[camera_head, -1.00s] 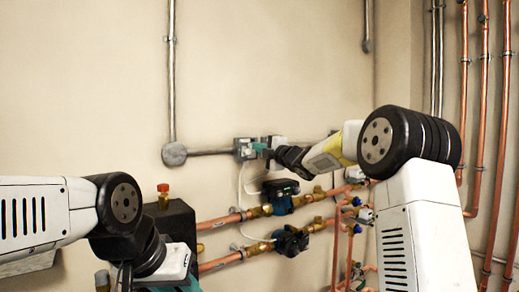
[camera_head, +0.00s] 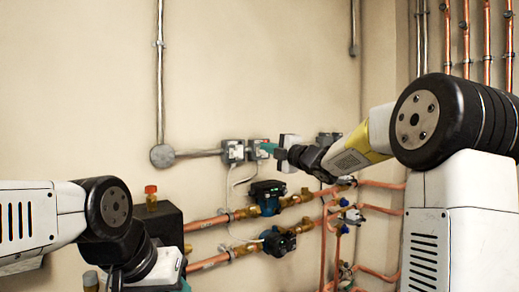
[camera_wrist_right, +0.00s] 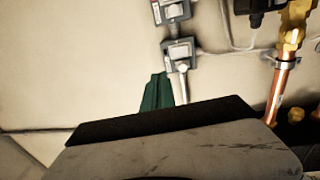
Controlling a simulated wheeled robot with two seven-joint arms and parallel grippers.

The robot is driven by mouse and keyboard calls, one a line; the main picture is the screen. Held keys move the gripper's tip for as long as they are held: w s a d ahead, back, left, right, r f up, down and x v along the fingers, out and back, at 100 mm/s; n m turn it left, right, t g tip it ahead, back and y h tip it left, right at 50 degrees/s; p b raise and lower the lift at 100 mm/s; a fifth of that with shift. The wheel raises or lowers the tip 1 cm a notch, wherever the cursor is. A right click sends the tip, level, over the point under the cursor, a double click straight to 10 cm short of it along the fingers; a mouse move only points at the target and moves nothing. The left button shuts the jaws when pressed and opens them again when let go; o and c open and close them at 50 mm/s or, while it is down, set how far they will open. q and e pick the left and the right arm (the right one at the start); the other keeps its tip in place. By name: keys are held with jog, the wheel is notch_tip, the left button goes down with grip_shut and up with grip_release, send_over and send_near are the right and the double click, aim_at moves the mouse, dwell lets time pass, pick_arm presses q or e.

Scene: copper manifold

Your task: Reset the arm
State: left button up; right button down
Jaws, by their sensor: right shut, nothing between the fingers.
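My right arm reaches in from the right of the head view. Its gripper (camera_head: 269,148), with green fingers, is in front of the wall near the small grey wall boxes (camera_head: 233,151). It is shut and holds nothing. In the right wrist view the green fingers (camera_wrist_right: 157,92) are together, beside the grey boxes (camera_wrist_right: 179,52) in the picture; whether they touch is not clear. My left arm is at the lower left of the head view. Its gripper is mostly cut off by the bottom edge, with only a bit of green (camera_head: 185,286) showing.
Copper pipes with brass fittings and dark pumps (camera_head: 267,195) run along the wall below my right gripper. A black block with a red-capped valve (camera_head: 151,190) stands behind my left arm. Vertical copper pipes (camera_head: 487,40) line the right.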

jog(key=shift+s+d, duration=0.15)
jog(key=shift+s, duration=0.05)
jog(key=s+d+f+m+g+h, duration=0.1)
jog(key=s+d+f+m+h, duration=0.5)
jog(key=s+d+m+h, duration=0.65)
jog(key=s+a+f+m+g+y, duration=0.1)
jog(key=s+f+m, duration=0.3)
jog(key=s, duration=0.4)
jog(key=s+a+f+m+g+y, duration=0.1)
jog(key=s+f+m+g, duration=0.3)
jog(key=s+f, duration=0.3)
jog(key=s+a+f+m+g+y, duration=0.1)
jog(key=s+f+m+g, duration=0.2)
jog(key=s+f, duration=0.3)
jog(key=s+m, duration=0.1)
jog(key=s, duration=0.4)
jog(key=shift+f, duration=0.25)
jog(key=shift+s, duration=0.1)
